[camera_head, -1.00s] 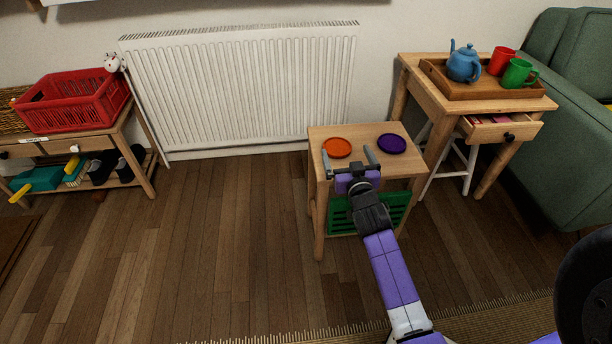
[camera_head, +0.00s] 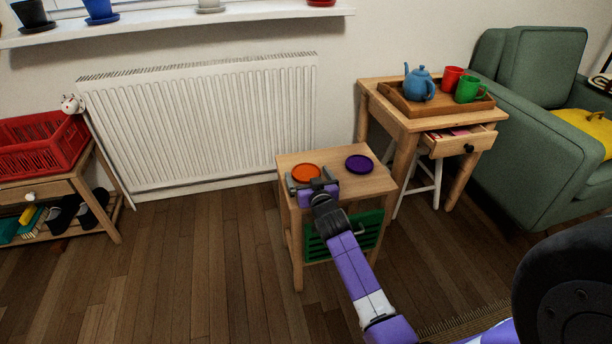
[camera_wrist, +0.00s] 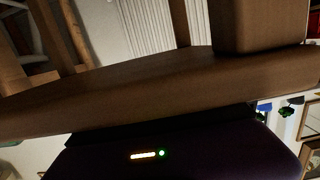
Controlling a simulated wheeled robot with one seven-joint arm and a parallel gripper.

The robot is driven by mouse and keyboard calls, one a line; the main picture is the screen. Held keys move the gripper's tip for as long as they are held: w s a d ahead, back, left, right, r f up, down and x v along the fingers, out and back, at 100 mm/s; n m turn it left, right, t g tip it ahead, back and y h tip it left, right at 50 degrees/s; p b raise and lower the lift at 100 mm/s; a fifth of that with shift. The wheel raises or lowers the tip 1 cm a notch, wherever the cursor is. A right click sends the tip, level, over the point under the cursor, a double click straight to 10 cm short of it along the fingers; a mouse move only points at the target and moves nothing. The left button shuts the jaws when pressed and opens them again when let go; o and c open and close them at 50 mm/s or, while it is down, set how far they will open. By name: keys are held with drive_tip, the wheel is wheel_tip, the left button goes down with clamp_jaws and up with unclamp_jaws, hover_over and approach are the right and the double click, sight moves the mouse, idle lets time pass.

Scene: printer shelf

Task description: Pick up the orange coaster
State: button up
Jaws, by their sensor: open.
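The orange coaster (camera_head: 306,172) lies flat on the left part of a small wooden table (camera_head: 367,187). A purple coaster (camera_head: 359,163) lies to its right on the same table. My gripper (camera_head: 309,177) is open at the near side of the orange coaster, with its fingers apart to the left and right of it. The gripper hides part of the coaster's near edge, and I cannot tell whether the fingers touch it. The wrist view shows close brown wood (camera_wrist: 150,95), with no coaster visible.
A green crate (camera_head: 366,232) sits under the tabletop. A larger table (camera_head: 400,110) with a tray, blue teapot (camera_head: 419,84) and mugs stands to the right, its drawer (camera_head: 458,142) open. The radiator (camera_head: 210,120) is behind.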

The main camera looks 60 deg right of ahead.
drive_tip(key=c, duration=1.3)
drive_tip(key=shift+o, duration=0.2)
drive_tip(key=shift+r, duration=0.1)
